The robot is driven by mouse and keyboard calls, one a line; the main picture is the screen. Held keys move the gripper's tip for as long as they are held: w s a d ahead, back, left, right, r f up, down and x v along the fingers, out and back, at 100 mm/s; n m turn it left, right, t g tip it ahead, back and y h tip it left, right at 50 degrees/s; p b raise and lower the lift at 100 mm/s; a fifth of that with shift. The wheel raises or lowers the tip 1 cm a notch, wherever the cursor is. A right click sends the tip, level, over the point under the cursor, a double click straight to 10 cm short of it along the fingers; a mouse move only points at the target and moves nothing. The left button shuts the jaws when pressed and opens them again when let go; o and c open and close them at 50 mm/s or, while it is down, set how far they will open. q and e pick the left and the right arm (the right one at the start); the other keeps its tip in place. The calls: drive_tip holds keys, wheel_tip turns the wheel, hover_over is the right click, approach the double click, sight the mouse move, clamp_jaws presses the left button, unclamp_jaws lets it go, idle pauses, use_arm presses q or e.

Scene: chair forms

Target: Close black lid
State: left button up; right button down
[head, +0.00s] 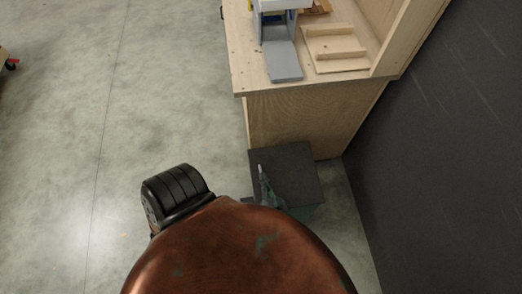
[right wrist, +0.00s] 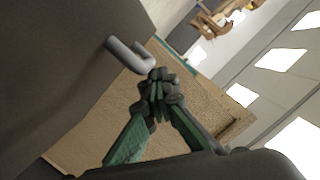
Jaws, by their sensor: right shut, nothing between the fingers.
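A dark, square lid-like panel (head: 292,165) shows in the head view, low beside the wooden bench. A greenish box side (head: 308,211) shows below its near edge. I cannot tell how far the lid is open or shut. My right gripper (head: 263,173) is at the panel's left part, partly hidden by my own body. In the right wrist view, the right gripper's green fingers (right wrist: 159,94) are shut and empty. Their tips are close to the end of a grey bent handle (right wrist: 130,54) on a dark surface (right wrist: 65,70); I cannot tell whether they touch. My left gripper is not in view.
The wooden bench (head: 300,115) stands right behind the box, with a grey stand (head: 283,62) and a wooden tray (head: 335,48) on top. A dark wall (head: 445,160) closes off the right. The grey floor (head: 80,130) on the left is open.

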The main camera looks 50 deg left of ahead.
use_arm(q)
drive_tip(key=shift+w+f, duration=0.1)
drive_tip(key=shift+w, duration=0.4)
use_arm(e)
drive_tip(key=shift+s+d+f, duration=0.2)
drive_tip(key=shift+f, duration=0.45)
drive_tip(key=shift+r, duration=0.1)
wheel_tip(320, 180, up, 5)
drive_tip(key=w+p, duration=0.1)
drive_tip(key=p, duration=0.3)
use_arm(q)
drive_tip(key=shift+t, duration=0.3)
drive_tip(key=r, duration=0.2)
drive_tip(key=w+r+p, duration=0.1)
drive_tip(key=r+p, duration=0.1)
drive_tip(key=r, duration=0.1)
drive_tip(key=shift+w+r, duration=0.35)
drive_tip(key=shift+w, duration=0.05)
use_arm(e)
drive_tip(key=v, duration=0.9)
drive_tip(key=shift+s+d+r, duration=0.2)
drive_tip(key=shift+s+r, duration=0.1)
drive_tip(key=shift+s, duration=0.15)
